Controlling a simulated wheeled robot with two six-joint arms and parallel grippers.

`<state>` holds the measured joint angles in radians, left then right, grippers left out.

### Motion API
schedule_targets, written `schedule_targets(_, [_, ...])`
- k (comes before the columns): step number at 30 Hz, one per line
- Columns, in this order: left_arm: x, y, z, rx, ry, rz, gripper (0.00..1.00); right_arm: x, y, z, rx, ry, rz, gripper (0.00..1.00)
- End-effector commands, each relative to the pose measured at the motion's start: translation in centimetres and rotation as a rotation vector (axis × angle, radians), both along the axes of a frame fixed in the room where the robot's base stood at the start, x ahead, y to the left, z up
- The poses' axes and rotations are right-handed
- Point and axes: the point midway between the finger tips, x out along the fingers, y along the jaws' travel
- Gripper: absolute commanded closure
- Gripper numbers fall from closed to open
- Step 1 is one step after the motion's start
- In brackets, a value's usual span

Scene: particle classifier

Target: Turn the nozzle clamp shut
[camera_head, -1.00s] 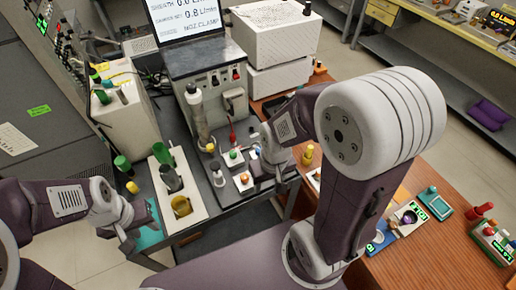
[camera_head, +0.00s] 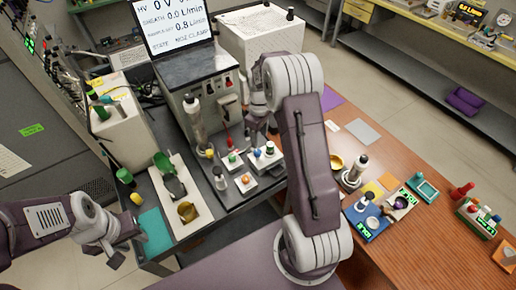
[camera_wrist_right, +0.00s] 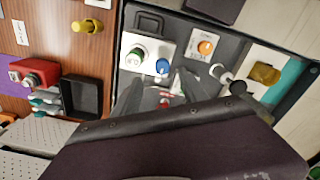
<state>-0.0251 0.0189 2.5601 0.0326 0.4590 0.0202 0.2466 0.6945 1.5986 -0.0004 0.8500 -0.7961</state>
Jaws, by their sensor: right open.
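The classifier instrument (camera_head: 205,95) stands at the back of the grey bench, and its screen (camera_head: 175,25) reads "STATE NOZ CLAMP". A grey nozzle column (camera_head: 196,118) stands at its front left, with a yellow knob (camera_head: 209,153) near its foot. I cannot tell which part is the clamp. My right gripper (camera_head: 257,132) points down in front of the instrument, beside a small red part (camera_head: 229,141). In the right wrist view its fingers (camera_wrist_right: 160,95) are apart, with a small red and grey part between them, not clearly touched. My left gripper (camera_head: 118,257) hangs at lower left, its jaws unclear.
White plates carry a green knob (camera_wrist_right: 137,55), a blue knob (camera_wrist_right: 162,66) and an orange button (camera_wrist_right: 206,47). A white tray (camera_head: 196,212) holds an olive cup (camera_head: 187,211). The wooden bench (camera_head: 420,240) on the right carries small devices.

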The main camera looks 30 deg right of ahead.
Motion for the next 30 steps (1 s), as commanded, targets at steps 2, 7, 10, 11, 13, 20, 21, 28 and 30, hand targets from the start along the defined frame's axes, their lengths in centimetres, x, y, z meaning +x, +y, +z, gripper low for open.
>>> schedule_targets(2, [0.0,0.0,0.5,0.0,0.0,0.0,0.64,-0.1,0.1,-1.3,0.001,0.005,0.001,0.49])
schedule_targets(7, [0.0,0.0,1.4,0.0,0.0,0.0,0.64,-0.2,0.2,-4.9,0.001,0.005,0.001,0.49])
schedule_targets(10, [0.0,0.0,1.8,0.0,0.0,0.0,0.64,-0.1,0.1,-6.6,0.001,0.003,0.0,0.49])
schedule_targets(11, [0.0,0.0,1.8,0.0,0.0,0.0,0.64,-0.1,0.2,-7.0,0.001,0.003,0.0,0.49])
schedule_targets(13, [0.0,0.0,1.9,0.0,0.0,0.0,0.64,0.0,0.1,-7.6,0.001,0.001,0.0,0.49])
schedule_targets(20, [0.0,0.0,1.9,0.0,0.0,0.0,0.64,0.0,0.1,-8.1,0.0,-0.002,0.0,0.49])
schedule_targets(21, [0.0,0.0,1.9,0.0,0.0,0.0,0.64,0.0,0.1,-8.1,0.0,-0.002,0.0,0.49])
schedule_targets(28, [0.0,0.0,1.9,0.0,0.0,0.0,0.64,0.0,0.2,-8.1,0.0,-0.001,0.0,1.0])
schedule_targets(30, [0.0,0.0,1.9,0.0,0.0,0.0,0.64,0.0,0.2,-8.1,0.0,-0.001,0.0,1.0])
